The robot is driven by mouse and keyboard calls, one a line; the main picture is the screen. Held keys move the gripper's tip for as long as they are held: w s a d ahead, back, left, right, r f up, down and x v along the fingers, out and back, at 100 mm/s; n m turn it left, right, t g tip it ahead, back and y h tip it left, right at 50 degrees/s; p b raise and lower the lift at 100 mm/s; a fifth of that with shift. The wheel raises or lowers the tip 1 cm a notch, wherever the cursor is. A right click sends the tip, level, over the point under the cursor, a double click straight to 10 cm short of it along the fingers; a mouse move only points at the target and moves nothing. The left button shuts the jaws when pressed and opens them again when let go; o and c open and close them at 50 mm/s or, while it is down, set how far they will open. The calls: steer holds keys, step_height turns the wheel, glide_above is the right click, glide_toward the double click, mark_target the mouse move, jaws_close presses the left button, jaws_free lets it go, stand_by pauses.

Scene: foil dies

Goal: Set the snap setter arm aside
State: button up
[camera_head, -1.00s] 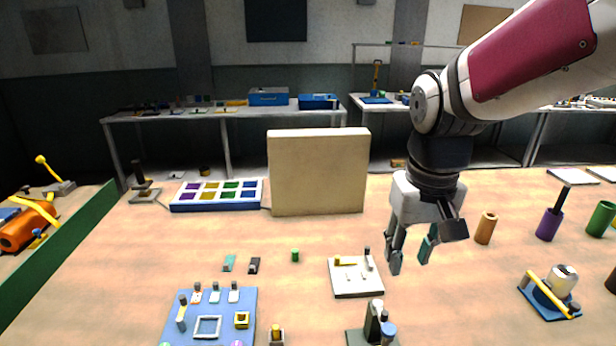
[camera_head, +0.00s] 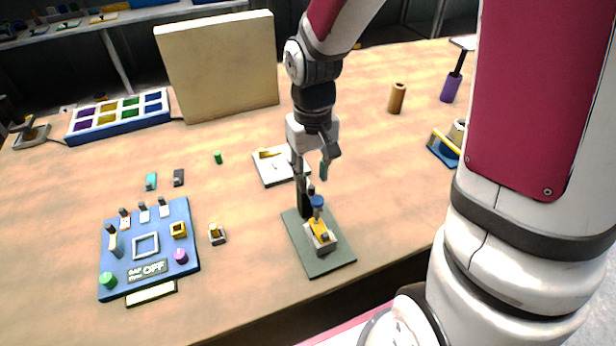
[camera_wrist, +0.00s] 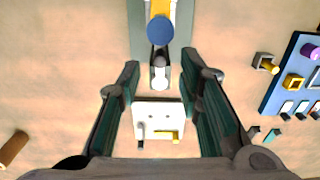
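A device that looks like the snap setter stands on a green-grey base plate (camera_head: 334,265). It has a dark upright post (camera_head: 304,199), a blue round knob (camera_head: 317,202) and a yellow piece over a pale block (camera_head: 320,230). Which part is the setter arm is not clear. My gripper (camera_head: 311,172) is open and empty, pointing down just above the post. In the wrist view, the blue knob (camera_wrist: 160,30) and a grey rounded end (camera_wrist: 160,73) lie in line with the gap between my fingers (camera_wrist: 160,72). I see no contact.
A white plate (camera_head: 270,173) with a yellow lever lies just behind the device. A small block (camera_head: 217,235) and a blue control panel (camera_head: 190,216) sit to the left. A beige board (camera_head: 218,68) stands behind. Bare table lies right of the base plate.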

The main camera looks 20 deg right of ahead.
mark_target(312, 187)
steer(key=shift+f, duration=1.75)
